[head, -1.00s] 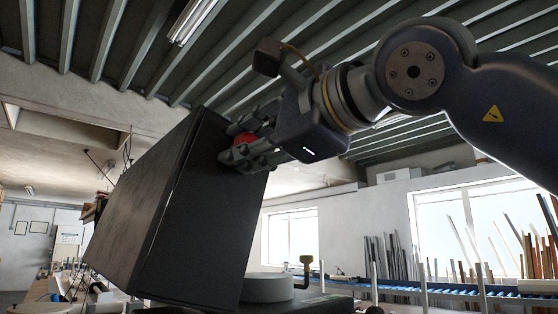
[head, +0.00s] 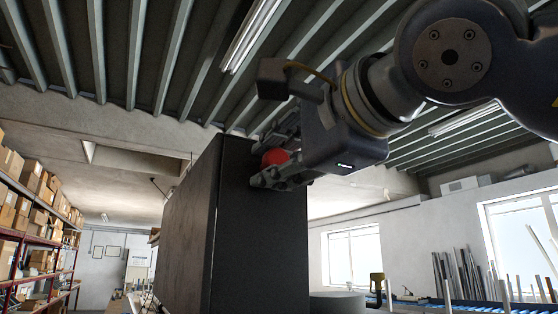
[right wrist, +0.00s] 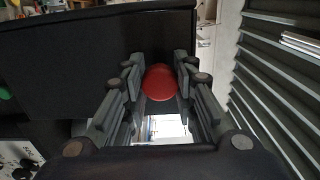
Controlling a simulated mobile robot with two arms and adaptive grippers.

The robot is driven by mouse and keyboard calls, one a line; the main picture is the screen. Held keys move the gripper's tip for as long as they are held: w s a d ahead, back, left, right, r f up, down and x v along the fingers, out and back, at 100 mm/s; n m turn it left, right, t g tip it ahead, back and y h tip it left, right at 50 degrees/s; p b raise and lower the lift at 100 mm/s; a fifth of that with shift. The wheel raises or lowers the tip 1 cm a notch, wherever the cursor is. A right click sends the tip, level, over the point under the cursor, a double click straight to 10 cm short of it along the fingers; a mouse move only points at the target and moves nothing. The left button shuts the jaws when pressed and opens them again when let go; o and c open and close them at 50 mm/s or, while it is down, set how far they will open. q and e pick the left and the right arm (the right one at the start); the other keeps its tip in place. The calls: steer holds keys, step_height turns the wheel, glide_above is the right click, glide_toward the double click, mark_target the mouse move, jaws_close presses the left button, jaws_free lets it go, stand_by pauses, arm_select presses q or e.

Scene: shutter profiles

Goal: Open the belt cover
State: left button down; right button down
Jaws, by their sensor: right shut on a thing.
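The belt cover (head: 262,240) is a large dark box-like panel in the middle of the head view, standing nearly upright. A round red knob (head: 275,157) sits near its upper edge. My right gripper (head: 268,166) comes in from the right and is shut on the red knob. In the right wrist view, the red knob (right wrist: 160,82) lies between the two grey fingers, with the dark cover (right wrist: 60,78) behind and to the left. My left gripper does not show in either view.
Shelves with cardboard boxes (head: 32,185) are at the far left. Upright metal profiles (head: 460,272) stand by the right window. A green button (right wrist: 4,93) shows at the wrist view's left edge.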

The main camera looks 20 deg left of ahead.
steer(key=c, duration=1.3)
jaws_free()
steer(key=shift+d, duration=0.1)
steer(key=shift+d, duration=0.15)
steer(key=v, duration=1.1)
steer(key=shift+s+d, duration=0.2)
steer(key=shift+s, duration=0.05)
